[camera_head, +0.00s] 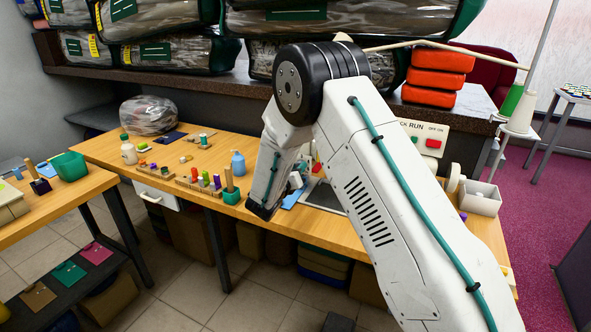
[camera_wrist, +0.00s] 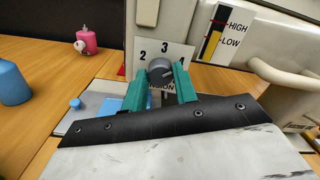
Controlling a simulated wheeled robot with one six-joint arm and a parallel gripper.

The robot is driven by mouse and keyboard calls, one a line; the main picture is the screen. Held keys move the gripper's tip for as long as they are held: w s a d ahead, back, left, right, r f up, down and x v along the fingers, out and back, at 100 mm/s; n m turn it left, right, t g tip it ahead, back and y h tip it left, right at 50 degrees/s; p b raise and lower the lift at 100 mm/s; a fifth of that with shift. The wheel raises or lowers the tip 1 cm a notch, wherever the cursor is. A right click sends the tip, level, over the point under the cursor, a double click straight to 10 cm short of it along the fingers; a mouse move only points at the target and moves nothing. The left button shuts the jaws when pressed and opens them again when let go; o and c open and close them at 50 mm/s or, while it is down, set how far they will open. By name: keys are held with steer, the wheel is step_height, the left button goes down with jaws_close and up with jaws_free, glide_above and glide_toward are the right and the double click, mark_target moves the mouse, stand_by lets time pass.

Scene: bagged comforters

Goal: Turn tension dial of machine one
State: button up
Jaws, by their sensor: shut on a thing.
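The grey round tension dial (camera_wrist: 160,70) sits on a white plate (camera_wrist: 177,52) of the machine in the wrist view. The plate shows a 2 and a 3, a partly covered number at the right, and part of the word TENSION below. My gripper (camera_wrist: 160,76) has its two green fingers on either side of the dial, shut on it. Which number the dial points to is hard to tell. In the head view my arm hides the dial and most of the machine; a panel (camera_head: 408,126) reading RUN, with a red button (camera_head: 433,143), shows behind it.
A HIGH/LOW gauge (camera_wrist: 217,35) and a pale curved machine part (camera_wrist: 275,78) are close at the right. A blue bottle (camera_wrist: 12,82) and a pink spool-like thing (camera_wrist: 87,40) stand at the left. Bagged comforters (camera_head: 170,50) fill the shelf above the wooden bench (camera_head: 100,148).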

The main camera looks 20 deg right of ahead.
steer(key=n, duration=0.4)
steer(key=shift+w+a+r+n, duration=0.1)
steer(key=shift+a+n, duration=0.05)
steer(key=shift+n, duration=0.15)
steer(key=n, duration=0.3)
steer(key=shift+n, duration=0.4)
steer(key=n, duration=0.3)
steer(key=shift+n, duration=2.1)
steer(key=o, duration=1)
steer(key=shift+a, duration=0.1)
steer(key=shift+c, duration=0.2)
steer(key=shift+f, duration=0.2)
steer(key=v, duration=0.7)
steer(key=shift+s+a, duration=0.25)
steer(key=shift+s, duration=0.1)
